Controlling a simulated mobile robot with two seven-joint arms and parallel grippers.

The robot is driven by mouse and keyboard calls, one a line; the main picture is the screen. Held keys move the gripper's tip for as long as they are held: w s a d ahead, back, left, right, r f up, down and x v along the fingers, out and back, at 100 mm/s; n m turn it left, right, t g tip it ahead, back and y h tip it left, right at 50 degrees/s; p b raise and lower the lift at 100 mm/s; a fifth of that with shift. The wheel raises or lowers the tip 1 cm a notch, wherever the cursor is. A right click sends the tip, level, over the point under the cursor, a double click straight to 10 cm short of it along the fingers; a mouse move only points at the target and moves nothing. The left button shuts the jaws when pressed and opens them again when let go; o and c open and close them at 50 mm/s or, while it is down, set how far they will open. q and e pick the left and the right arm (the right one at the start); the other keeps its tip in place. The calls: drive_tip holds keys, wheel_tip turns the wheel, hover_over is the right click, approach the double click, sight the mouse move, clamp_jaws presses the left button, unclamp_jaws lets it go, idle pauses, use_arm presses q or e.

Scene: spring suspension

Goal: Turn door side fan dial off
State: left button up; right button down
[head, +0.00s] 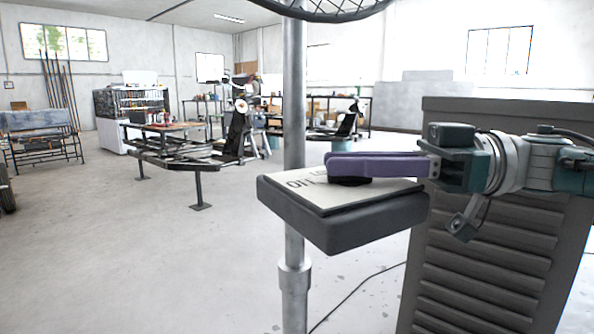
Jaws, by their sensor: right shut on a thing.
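The fan's dial (350,181) is a dark round knob on the light, lettered top plate (312,190) of a dark control box. The box (344,228) is fixed to the grey metal fan pole (294,130). My right gripper (340,165), with purple fingers, comes in from the right and is shut on the dial. The fingers hide most of the dial and part of the lettering, so its setting cannot be read. My left gripper is not in view.
The fan cage (315,10) shows at the top edge. A dark slatted cabinet (485,270) stands right, behind my right arm. A cable (355,290) lies on the floor. Workbenches (175,135) stand farther back.

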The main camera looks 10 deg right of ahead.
drive_tip(key=c, duration=0.8)
unclamp_jaws()
drive_tip(key=b+v, duration=0.2)
drive_tip(key=v, duration=0.8)
